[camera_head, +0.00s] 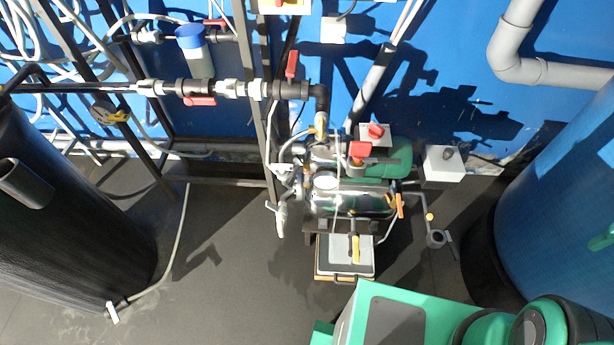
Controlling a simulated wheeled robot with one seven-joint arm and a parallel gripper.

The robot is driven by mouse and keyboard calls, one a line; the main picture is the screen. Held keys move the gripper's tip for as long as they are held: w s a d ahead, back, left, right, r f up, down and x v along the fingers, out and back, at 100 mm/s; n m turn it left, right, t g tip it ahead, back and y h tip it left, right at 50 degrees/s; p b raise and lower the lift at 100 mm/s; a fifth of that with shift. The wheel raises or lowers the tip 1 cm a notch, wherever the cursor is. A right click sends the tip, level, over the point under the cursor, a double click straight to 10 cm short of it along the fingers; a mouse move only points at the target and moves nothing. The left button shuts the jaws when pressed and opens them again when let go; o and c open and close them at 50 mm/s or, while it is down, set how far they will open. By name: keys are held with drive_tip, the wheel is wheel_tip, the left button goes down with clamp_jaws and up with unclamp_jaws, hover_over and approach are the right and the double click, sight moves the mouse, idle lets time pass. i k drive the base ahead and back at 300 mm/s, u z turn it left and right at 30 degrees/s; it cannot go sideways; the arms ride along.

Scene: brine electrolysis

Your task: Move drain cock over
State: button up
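A steel pump unit (350,201) stands on the floor by the blue wall, with several small cocks on it. One cock with a yellow lever (356,249) hangs at its front, above a shallow tray (325,271). A cock with an orange lever (400,205) is on its right side. A pale cock (281,218) is on its left side. I cannot tell which of these is the drain cock. A white valve (113,313) also sits at the foot of the black tank. My gripper is not in view; green parts of my own body fill the lower right.
A black tank (60,215) stands at left and a blue tank (565,190) at right. A pipe with red-handled valves (200,100) runs above on a dark frame. A hose (178,240) lies on the floor. The grey floor left of the pump is otherwise clear.

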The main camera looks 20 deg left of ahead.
sight(356, 253)
drive_tip(key=u, duration=0.45)
drive_tip(key=k, duration=1.1)
drive_tip(key=u, duration=0.65)
drive_tip(key=i, duration=1)
drive_tip(key=z, duration=0.15)
